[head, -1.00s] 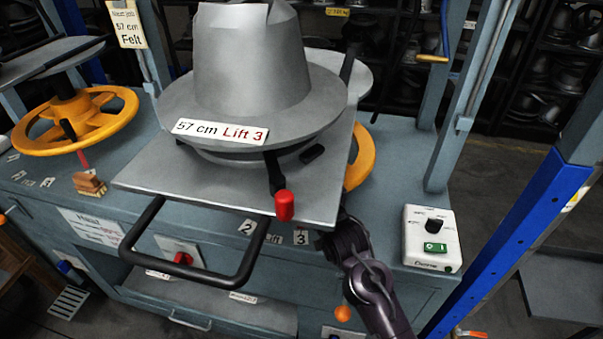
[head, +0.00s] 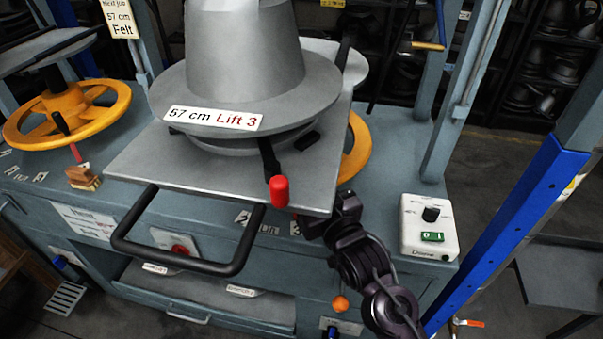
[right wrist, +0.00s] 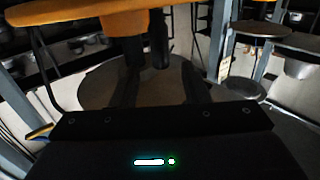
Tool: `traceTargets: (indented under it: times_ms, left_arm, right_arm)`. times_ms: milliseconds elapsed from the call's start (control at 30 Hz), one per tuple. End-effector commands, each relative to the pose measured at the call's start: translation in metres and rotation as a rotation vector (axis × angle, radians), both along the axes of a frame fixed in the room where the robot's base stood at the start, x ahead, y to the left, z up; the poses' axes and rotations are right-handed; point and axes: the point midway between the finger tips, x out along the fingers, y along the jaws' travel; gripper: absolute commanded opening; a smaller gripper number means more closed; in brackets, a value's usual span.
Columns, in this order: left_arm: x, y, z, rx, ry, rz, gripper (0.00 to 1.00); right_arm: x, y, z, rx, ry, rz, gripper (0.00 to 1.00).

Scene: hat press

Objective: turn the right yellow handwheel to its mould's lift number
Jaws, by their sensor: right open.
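The right yellow handwheel (head: 357,146) is mostly hidden under the grey plate; only its right rim shows. In the right wrist view its rim (right wrist: 85,20) crosses the upper left, close above my fingers. The grey hat mould (head: 245,50) above it bears a label reading "57 cm Lift 3" (head: 213,118). Number marks lie on the bench front edge: "2" (head: 243,217) and a partly covered "3" (head: 296,228). My right gripper (head: 347,200) is open at the plate's front right corner, below the wheel's rim. I cannot tell whether it touches the wheel. My left gripper is out of view.
The grey plate (head: 165,168) has a black loop handle (head: 190,262) in front and a red-tipped lever (head: 279,191) near my right gripper. A white control box (head: 429,227) stands to the right. Another yellow handwheel (head: 105,103) is at left. A blue post (head: 510,225) rises at far right.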

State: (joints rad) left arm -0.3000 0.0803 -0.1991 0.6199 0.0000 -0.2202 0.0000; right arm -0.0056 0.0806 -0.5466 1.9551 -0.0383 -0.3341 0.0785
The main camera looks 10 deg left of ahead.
Motion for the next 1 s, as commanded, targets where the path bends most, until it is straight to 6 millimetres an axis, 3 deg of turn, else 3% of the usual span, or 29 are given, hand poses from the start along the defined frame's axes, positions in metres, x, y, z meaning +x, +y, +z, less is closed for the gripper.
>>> traceTargets:
  times_ms: [167, 667, 767, 867, 1000]
  left_arm:
    - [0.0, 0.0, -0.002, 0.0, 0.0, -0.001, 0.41]
    - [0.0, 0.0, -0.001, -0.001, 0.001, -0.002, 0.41]
    - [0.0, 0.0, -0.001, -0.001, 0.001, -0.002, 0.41]
    - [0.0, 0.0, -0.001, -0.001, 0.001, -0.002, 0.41]
    - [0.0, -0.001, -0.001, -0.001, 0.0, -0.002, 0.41]
  right_arm:
    - [-0.009, -0.005, 0.0, 0.0, 0.0, 0.0, 0.42]
    - [-0.009, -0.009, -0.003, -0.007, 0.018, -0.008, 0.42]
    - [-0.013, -0.028, -0.02, -0.044, 0.101, -0.047, 0.42]
    - [-0.026, -0.066, -0.052, -0.12, 0.27, -0.119, 0.42]
    - [-0.065, -0.129, -0.098, -0.243, 0.548, -0.222, 0.42]
